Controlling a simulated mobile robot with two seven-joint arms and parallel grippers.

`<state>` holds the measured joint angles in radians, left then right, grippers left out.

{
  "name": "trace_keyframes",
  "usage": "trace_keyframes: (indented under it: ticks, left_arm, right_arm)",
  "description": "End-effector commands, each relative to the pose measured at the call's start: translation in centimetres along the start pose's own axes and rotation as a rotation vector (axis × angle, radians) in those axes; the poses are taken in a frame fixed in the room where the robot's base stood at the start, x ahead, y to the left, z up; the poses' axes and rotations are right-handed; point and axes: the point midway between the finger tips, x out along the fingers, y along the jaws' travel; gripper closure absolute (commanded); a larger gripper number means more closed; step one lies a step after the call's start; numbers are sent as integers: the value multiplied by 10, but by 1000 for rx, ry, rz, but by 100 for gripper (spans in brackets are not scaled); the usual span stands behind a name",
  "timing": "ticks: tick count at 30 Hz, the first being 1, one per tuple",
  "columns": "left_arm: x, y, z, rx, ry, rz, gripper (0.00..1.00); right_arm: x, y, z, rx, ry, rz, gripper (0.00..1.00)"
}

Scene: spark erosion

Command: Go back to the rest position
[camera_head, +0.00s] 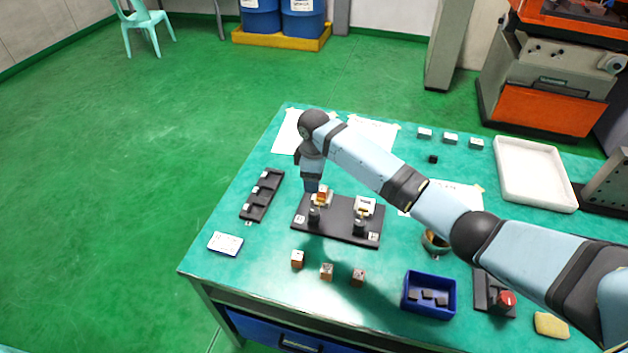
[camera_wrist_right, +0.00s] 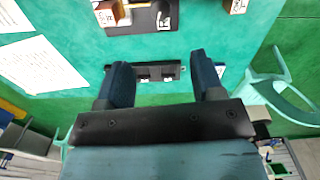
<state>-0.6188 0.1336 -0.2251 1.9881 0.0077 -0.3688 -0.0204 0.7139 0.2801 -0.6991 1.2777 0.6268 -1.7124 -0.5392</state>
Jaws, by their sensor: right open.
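My right arm reaches in from the right across the green table (camera_head: 200,258). My right gripper (camera_head: 312,187) points down above the back left of the black fixture plate (camera_head: 338,225), close to a copper-coloured block (camera_head: 322,195) there; the head view does not show whether they touch. In the right wrist view the right gripper (camera_wrist_right: 161,72) has its fingers spread wide with nothing held between them. Beyond them lies the black slotted rack (camera_wrist_right: 150,74), which stands left of the plate in the head view (camera_head: 262,196). My left gripper is not in view.
Several copper-coloured blocks (camera_head: 297,259) stand along the front. A blue bin (camera_head: 430,296) with dark pieces, a white tray (camera_head: 535,172), a yellow sponge (camera_head: 551,325) and a red-knobbed device (camera_head: 506,298) lie to the right. A label card (camera_head: 225,243) lies front left.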

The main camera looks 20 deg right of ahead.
Motion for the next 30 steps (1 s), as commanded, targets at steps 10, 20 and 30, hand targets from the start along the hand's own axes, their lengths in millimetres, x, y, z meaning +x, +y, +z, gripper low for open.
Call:
trace_keyframes:
  ticks: [10, 20, 30]
  left_arm:
    - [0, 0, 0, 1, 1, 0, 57]
    - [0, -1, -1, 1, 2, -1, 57]
    - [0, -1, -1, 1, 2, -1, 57]
  right_arm:
    - [2, -2, 0, 0, 1, -1, 39]
    - [49, -107, 15, 98, 116, -17, 39]
    - [54, -230, 98, 425, 255, 10, 39]
